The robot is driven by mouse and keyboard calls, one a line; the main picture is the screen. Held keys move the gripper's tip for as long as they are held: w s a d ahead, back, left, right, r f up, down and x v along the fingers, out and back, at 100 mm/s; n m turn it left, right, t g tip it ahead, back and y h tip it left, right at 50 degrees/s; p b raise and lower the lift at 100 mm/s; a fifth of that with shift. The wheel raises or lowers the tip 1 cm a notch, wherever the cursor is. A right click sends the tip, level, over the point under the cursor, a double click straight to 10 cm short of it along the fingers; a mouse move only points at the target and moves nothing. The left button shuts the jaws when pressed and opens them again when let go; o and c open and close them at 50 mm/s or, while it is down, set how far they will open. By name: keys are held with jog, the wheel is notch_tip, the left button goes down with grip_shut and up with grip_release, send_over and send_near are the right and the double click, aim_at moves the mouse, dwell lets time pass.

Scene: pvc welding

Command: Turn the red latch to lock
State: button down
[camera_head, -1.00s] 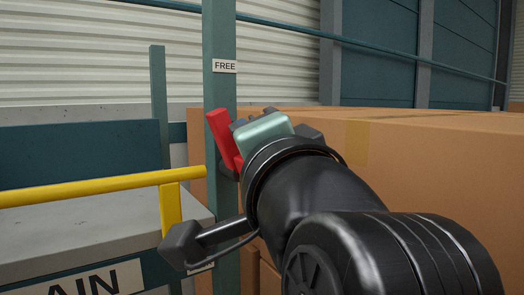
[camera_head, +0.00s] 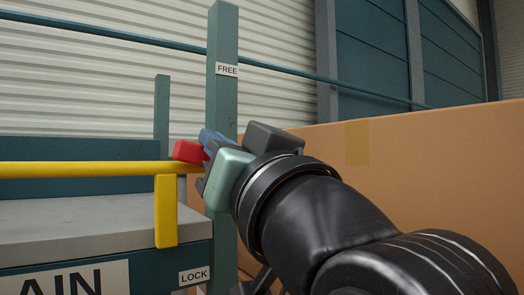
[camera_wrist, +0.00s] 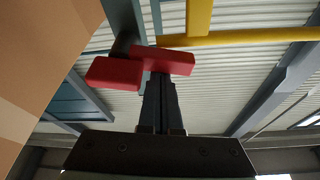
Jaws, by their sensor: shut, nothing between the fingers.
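The red latch (camera_head: 188,151) sits on a teal post (camera_head: 222,90). Its visible end points left, roughly level, and overlaps the end of the yellow bar (camera_head: 90,169) in the head view. In the wrist view the latch shows as a red bar (camera_wrist: 170,62) with a red block (camera_wrist: 113,73) at its left end. My gripper (camera_wrist: 160,77) is shut and empty, its fingertips at the bar's lower edge; I cannot tell whether they touch. In the head view my gripper (camera_head: 207,148) is beside the latch and hides its pivot.
A FREE label (camera_head: 227,70) is high on the post, and a LOCK label (camera_head: 194,276) is low beside it. A grey-topped bench (camera_head: 80,225) stands at left under the yellow bar. Large cardboard boxes (camera_head: 430,160) fill the right, close behind my arm.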

jog(key=shift+s+a+f+n+y+b, duration=0.2)
jog(key=shift+f+n+y+b, duration=0.3)
jog(key=shift+n, duration=0.5)
